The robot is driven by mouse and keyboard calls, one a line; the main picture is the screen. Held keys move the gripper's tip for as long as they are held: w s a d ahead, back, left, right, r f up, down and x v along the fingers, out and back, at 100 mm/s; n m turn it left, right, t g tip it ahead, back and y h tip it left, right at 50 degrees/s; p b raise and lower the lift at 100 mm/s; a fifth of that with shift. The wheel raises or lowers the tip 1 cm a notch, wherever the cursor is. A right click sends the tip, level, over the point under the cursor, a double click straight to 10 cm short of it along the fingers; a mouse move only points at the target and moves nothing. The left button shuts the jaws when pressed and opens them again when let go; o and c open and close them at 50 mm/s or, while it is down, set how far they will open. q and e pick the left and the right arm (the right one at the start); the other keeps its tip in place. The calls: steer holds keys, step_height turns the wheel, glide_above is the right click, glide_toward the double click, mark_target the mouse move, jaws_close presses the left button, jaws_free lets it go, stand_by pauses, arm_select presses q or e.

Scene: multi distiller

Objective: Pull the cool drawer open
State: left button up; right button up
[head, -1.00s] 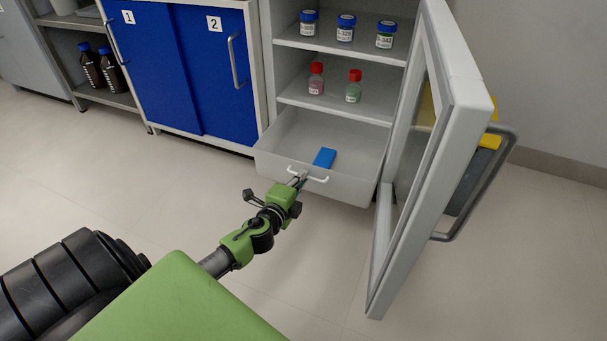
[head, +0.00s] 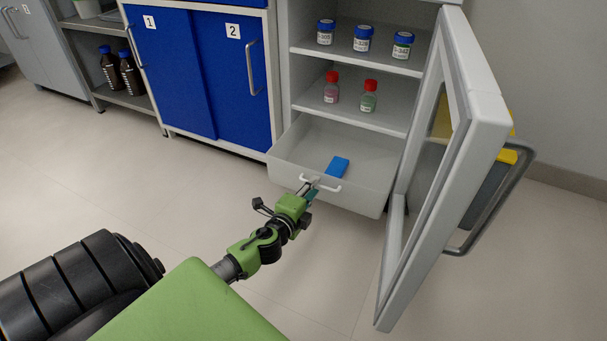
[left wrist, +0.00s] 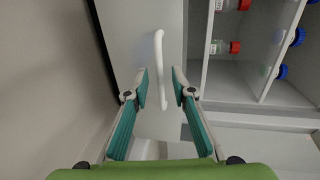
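The cool drawer (head: 330,194) is the pale, deep bottom drawer of the open white cabinet. It stands pulled out, with a blue box (head: 337,167) lying inside. Its white bar handle (head: 333,188) is on the front panel and also shows in the left wrist view (left wrist: 160,52). My right gripper is not in view.
The glass cabinet door (head: 455,160) stands wide open to the right of the drawer. Shelves above hold red-capped bottles (head: 332,88) and blue-capped jars (head: 363,40). Blue sliding doors (head: 200,75) are at the left. The floor in front is clear.

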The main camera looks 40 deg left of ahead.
arm_select(q)
steer(key=v, duration=1.1)
stand_by(0.3)
